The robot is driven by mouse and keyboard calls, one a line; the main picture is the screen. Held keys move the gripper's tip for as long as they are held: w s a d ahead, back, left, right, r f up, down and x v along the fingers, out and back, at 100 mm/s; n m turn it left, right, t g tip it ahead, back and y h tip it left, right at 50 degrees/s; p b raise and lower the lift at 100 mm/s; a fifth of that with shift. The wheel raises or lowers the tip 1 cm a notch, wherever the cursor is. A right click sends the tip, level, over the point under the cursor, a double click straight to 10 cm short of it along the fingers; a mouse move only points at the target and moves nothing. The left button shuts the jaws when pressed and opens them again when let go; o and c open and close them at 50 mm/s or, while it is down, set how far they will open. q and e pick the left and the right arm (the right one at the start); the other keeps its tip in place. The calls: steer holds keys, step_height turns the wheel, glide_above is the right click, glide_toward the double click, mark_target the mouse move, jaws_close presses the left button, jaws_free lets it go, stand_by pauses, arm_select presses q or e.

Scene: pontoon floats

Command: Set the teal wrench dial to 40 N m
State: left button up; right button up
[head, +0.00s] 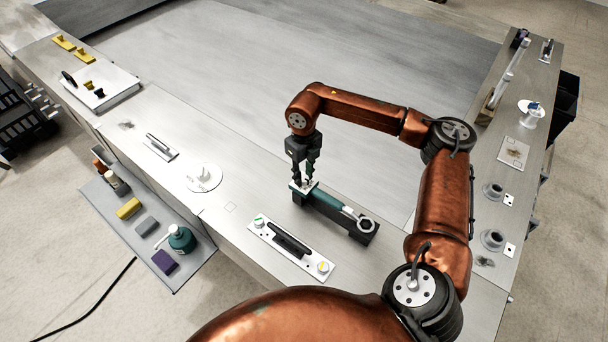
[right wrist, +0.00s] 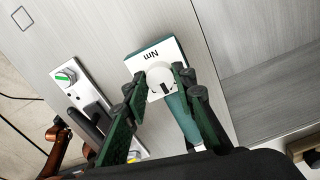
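The teal wrench (head: 328,201) lies on a dark holder (head: 362,233) on the grey bench, its ring end toward the lower right. At its other end is a white plate marked "Nm" (right wrist: 153,55), upside down in the right wrist view, with a round white dial (right wrist: 159,77) bearing a dark mark. No scale numbers are readable. My right gripper (head: 304,178) points down over the dial, and the right wrist view shows its fingertips (right wrist: 160,80) on either side of it. Whether both fingers press on it is unclear. My left gripper is not in view.
A plate with a black handle and green and yellow knobs (head: 291,247) lies close in front of the wrench. A round white piece (head: 203,177) stands to its left. A lower shelf (head: 105,203) holds a teal bottle (head: 181,239) and blocks. The bench behind the wrench is clear.

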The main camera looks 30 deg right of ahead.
mark_target(304, 178)
steer(key=o, duration=0.4)
steer(key=shift+r, duration=0.1)
step_height(304, 178, up, 12)
steer(key=shift+f, duration=0.1)
stand_by(0.4)
stand_by(0.4)
